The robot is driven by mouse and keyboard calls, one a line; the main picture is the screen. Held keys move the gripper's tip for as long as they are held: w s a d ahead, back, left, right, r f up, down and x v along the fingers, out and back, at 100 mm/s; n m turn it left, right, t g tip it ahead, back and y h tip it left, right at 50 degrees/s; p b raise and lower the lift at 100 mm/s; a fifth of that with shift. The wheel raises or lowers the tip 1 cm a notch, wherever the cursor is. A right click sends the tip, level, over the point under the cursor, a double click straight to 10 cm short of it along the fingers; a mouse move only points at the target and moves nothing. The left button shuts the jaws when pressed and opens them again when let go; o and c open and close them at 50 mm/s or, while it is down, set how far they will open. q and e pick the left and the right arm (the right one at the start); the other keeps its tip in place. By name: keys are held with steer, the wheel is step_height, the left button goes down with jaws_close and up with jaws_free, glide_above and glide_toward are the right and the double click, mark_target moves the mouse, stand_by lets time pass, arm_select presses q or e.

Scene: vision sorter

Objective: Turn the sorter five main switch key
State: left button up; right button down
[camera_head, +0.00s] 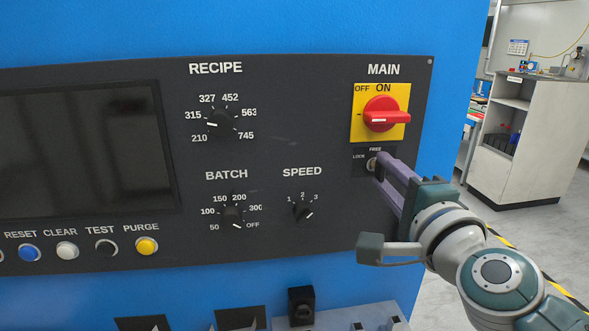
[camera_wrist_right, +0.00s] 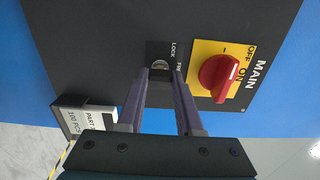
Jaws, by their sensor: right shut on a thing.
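The key switch (camera_head: 371,164) sits on the dark panel below the red main switch, with the labels FREE above and LOCK to its left. It also shows in the right wrist view (camera_wrist_right: 160,64), between my fingertips. My right gripper (camera_head: 379,161) reaches in from the right with its purple fingers at the lock; in the right wrist view (camera_wrist_right: 162,74) they close around the key. The key itself is mostly hidden, so its exact angle cannot be told. The red main switch knob (camera_head: 386,115) sits on a yellow plate, its handle lying horizontal. My left gripper is not in view.
The dark panel (camera_head: 320,110) carries the RECIPE (camera_head: 219,124), BATCH (camera_head: 232,216) and SPEED (camera_head: 303,212) dials and several push buttons. A dark screen (camera_head: 80,150) fills the left. A white cabinet (camera_head: 520,140) stands in the background at right.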

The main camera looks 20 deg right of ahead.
steer(key=c, duration=0.6)
jaws_free()
steer(key=shift+o, duration=0.2)
steer(key=b+v, duration=0.1)
steer(key=v, duration=0.9)
steer(key=shift+b, duration=0.35)
